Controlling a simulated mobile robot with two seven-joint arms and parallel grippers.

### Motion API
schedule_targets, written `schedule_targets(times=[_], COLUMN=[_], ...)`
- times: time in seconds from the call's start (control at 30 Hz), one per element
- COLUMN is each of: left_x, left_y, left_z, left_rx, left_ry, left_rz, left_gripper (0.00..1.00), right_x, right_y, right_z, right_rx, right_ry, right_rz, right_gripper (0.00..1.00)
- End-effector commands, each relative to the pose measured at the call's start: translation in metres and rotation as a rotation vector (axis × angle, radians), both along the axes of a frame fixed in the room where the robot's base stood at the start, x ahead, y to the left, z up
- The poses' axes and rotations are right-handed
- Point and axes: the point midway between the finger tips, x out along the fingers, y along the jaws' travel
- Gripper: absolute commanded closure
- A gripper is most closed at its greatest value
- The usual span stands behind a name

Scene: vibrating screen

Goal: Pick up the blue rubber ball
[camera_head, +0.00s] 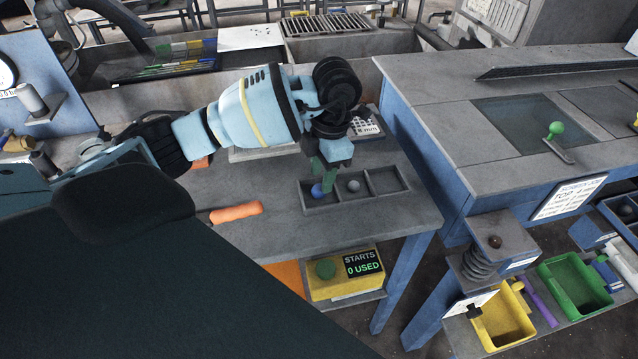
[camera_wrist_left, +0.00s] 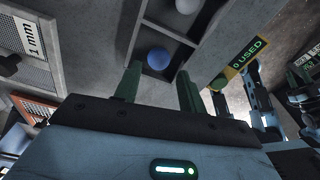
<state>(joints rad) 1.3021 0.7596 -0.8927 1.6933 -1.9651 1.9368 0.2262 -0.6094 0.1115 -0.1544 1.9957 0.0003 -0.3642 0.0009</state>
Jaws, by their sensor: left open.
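The blue rubber ball (camera_head: 317,190) sits in the left compartment of a small divided tray (camera_head: 395,188) on the grey table. In the left wrist view the ball (camera_wrist_left: 158,58) shows just beyond and between the fingertips. My left gripper (camera_head: 324,178) is above that compartment, pointing down, with its dark green fingers apart on either side of the ball's line; it also shows in the left wrist view (camera_wrist_left: 158,78). The fingers hold nothing. Whether they touch the ball cannot be told. My right gripper is not in view.
A grey ball (camera_head: 353,186) is in the tray's middle compartment; the right one looks empty. An orange cylinder (camera_head: 236,212) lies on the table to the left. A 1 mm sieve panel (camera_head: 366,127) is behind the gripper. The blue-sided screen machine (camera_head: 460,150) stands to the right.

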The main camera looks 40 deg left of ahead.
Motion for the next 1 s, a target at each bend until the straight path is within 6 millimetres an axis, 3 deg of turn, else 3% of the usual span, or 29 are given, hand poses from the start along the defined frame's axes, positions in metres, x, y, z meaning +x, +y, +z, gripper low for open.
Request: schedule_targets(times=[0.3, 0.57, 0.83, 1.0], left_x=[-0.003, -0.003, -0.003, -0.003], left_y=[0.003, 0.004, 0.004, 0.004], left_z=[-0.039, -0.042, -0.041, -0.041], left_rx=[0.000, 0.000, 0.000, 0.000], left_ry=[0.002, 0.000, 0.000, 0.000], left_rz=[-0.001, -0.001, -0.001, -0.001], left_gripper=[0.59, 0.59, 0.92, 0.92], right_x=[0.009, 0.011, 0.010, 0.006], right_y=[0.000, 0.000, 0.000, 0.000], right_z=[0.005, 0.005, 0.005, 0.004], right_rx=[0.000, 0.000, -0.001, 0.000], right_ry=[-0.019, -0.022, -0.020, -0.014], right_rz=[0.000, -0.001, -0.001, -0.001], right_gripper=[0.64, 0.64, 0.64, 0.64])
